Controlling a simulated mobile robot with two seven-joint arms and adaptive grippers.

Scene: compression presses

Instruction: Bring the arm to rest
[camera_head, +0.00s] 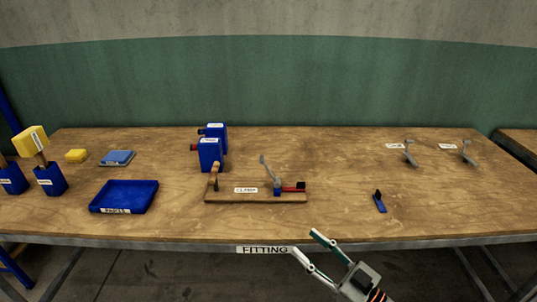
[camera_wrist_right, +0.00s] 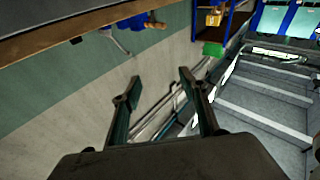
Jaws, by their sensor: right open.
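My right gripper (camera_head: 312,250) is in front of the table's front edge, at the lower middle of the head view. Its two fingers are spread apart with nothing between them. In the right wrist view the open fingers (camera_wrist_right: 160,98) show against the wall and floor, also empty. The wooden table (camera_head: 330,222) lies beyond the gripper, and the gripper does not appear to touch it. My left gripper does not show in either view.
On the table are a clamp board (camera_head: 230,198), a blue parts tray (camera_head: 124,197), blue boxes (camera_head: 209,153), a small blue piece (camera_head: 379,202) and grey levers (camera_head: 409,152) at the right. A FITTING label (camera_head: 265,250) is on the front edge. The table's front middle is clear.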

